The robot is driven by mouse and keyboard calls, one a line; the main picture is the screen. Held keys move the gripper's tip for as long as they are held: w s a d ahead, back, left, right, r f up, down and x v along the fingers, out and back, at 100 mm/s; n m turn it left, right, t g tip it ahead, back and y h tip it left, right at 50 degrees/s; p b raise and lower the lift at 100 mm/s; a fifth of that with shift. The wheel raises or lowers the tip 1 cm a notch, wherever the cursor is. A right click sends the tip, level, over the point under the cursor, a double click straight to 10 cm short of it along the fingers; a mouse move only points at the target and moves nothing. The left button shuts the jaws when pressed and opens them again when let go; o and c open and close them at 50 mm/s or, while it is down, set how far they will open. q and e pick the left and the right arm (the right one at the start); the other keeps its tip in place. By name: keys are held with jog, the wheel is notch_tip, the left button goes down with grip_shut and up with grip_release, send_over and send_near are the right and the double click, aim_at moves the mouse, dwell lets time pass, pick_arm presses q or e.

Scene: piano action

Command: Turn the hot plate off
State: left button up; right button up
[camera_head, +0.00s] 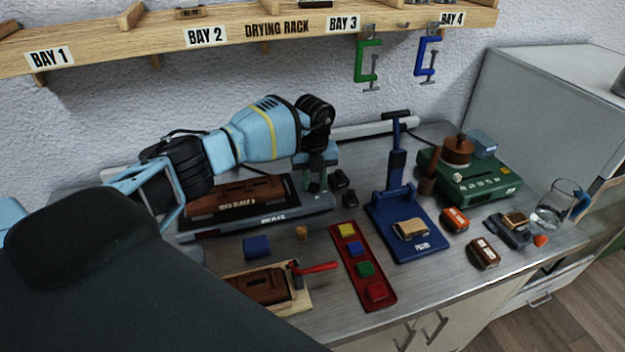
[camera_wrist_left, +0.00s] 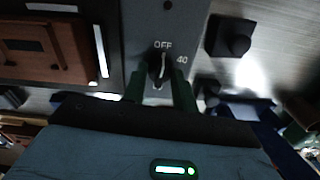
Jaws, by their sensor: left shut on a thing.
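The hot plate (camera_head: 320,203) is a grey unit with a dark top, at the back left of the bench. A brown mold block (camera_head: 235,196) lies on it. My left gripper (camera_head: 317,184) is lowered over the right end of the hot plate. In the left wrist view its green fingers are shut on the black control knob (camera_wrist_left: 157,68), one on each side. The panel (camera_wrist_left: 140,25) reads OFF above the knob and 40 to its right. A pale mark on the knob points up near OFF; its exact setting is hard to tell. My right gripper is not in view.
Small black knobs (camera_head: 348,197) stand right of the hot plate. A blue press (camera_head: 405,225), a red tray of coloured blocks (camera_head: 350,235) and a green device (camera_head: 470,178) are further right. The drying rack (camera_head: 275,38) with hanging clamps (camera_head: 368,62) is above.

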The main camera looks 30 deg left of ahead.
aim_at(314, 182)
pick_arm(q)
jog(key=shift+n, duration=0.6)
jog(key=o, duration=1)
jog(key=shift+r, duration=3.9)
